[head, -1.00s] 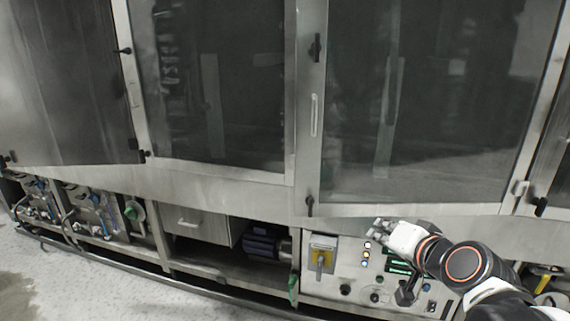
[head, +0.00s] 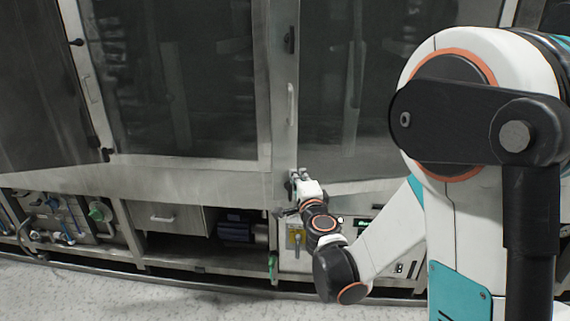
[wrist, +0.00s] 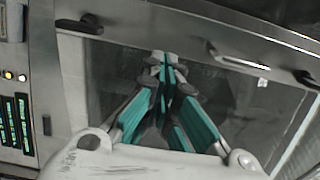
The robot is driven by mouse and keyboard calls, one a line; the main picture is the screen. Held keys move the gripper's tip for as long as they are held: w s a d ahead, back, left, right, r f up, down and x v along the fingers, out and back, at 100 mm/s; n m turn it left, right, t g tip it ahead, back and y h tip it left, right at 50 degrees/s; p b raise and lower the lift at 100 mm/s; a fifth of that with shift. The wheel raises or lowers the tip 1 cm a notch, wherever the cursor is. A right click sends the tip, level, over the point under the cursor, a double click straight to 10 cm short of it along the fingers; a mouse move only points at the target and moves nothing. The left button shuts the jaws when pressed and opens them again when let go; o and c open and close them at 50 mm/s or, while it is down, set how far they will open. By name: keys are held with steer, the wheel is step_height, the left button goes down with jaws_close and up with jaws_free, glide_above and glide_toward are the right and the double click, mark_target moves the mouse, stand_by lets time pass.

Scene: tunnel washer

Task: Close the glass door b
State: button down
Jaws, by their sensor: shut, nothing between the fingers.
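A glass door (head: 345,120) with a pale bar handle (head: 291,103) on its left frame stands right of centre in the head view. It seems to stick out a little from the machine, but how far is unclear. My gripper (head: 298,174) is shut and empty at the low left corner of this door's frame. In the wrist view the closed fingers (wrist: 163,62) point at a glass door's frame and dark pane, with a pale handle (wrist: 262,67) to their right. Contact cannot be told. No label shows which door is b.
My own arm hides much of the head view's right side. A middle glass door (head: 185,85) is to the left, and another dark door (head: 35,85) at far left stands swung outward. A control panel (wrist: 18,115) with green displays lies left in the wrist view. Floor (head: 150,290) is clear.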

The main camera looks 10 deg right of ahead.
mark_target(289, 151)
steer(key=w+b, duration=0.1)
steer(key=w, duration=0.3)
steer(key=w+b, duration=0.1)
steer(key=w, duration=0.4)
steer(key=w+b, duration=0.1)
steer(key=w, duration=0.3)
steer(key=shift+w+d, duration=0.15)
steer(key=shift+d, duration=0.25)
